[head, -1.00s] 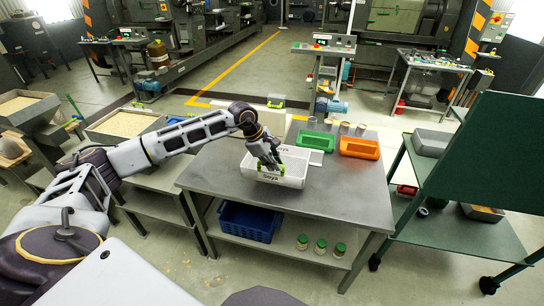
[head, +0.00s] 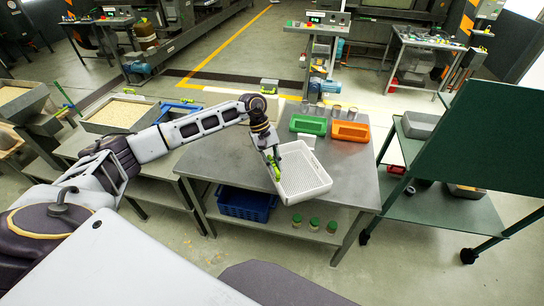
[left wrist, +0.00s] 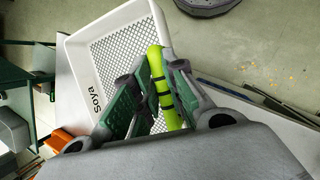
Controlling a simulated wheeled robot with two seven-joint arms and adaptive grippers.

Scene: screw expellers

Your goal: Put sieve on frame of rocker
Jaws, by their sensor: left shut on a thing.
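The sieve (head: 305,180) is a white rectangular tray with a mesh bottom and a bright green handle. It is tilted and appears held over the front right part of the grey table. My left gripper (head: 273,164) is shut on the sieve at its left side, by the green handle. The left wrist view shows the fingers (left wrist: 150,98) around the handle (left wrist: 158,77) and the "Soya" label on the sieve wall (left wrist: 92,88). A blue frame (head: 180,109), possibly the rocker's, is at the left behind my arm, which partly hides it. My right gripper is out of view.
Green (head: 308,124) and orange (head: 350,130) bins and several small cups stand at the back of the table (head: 225,160). A blue crate (head: 243,201) and jars are on its lower shelf. A grain-filled tray (head: 118,113) stands left. A green cart (head: 440,210) is right.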

